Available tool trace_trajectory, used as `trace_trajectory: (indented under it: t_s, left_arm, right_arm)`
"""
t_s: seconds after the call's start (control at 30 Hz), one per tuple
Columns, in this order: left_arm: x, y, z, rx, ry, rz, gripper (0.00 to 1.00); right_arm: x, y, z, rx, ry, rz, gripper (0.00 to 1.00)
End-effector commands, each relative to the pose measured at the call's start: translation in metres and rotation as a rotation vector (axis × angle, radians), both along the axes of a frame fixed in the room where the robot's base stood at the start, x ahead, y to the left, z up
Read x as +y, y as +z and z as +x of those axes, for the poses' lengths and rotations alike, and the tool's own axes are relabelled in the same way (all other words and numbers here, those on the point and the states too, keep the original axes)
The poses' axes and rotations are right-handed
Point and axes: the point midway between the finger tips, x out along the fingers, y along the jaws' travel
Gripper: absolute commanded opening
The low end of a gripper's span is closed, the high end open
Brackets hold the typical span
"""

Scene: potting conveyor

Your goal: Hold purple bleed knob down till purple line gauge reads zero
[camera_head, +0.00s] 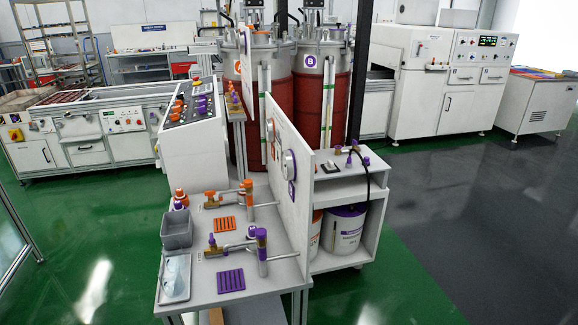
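A purple knob (212,239) sits on a brass valve fitting at the front of the white bench, and a taller brass fitting with a purple top (262,233) stands to its right. More small purple knobs (352,147) sit on a fitting on the shelf unit at right. I cannot tell which one is the bleed knob. A round gauge (289,165) is on the upright white panel, seen nearly edge-on, with a purple label (292,190) below it. Its reading cannot be made out. Neither of my grippers is in view.
The white bench (250,290) also holds an orange-handled valve (210,196), orange and purple slotted pads, a grey bin (178,232) and a clear tray (175,278). Tanks stand behind the panel, with a control console (190,130) at left. The dark floor at right is clear.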

Motion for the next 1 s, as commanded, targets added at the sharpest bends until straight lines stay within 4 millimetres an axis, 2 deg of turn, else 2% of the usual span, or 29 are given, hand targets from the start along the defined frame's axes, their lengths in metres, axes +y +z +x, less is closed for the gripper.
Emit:
trace_trajectory:
  t_s: [0.07, 0.4, 1.0]
  left_arm:
    - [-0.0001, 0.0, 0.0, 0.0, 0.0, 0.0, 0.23]
    - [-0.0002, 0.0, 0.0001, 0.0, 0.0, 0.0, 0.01]
    - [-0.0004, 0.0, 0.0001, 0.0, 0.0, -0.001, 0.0]
  right_arm:
    - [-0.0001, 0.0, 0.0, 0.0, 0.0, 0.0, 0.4]
    - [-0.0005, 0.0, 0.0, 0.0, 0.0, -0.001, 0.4]
    - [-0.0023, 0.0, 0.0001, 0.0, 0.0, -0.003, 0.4]
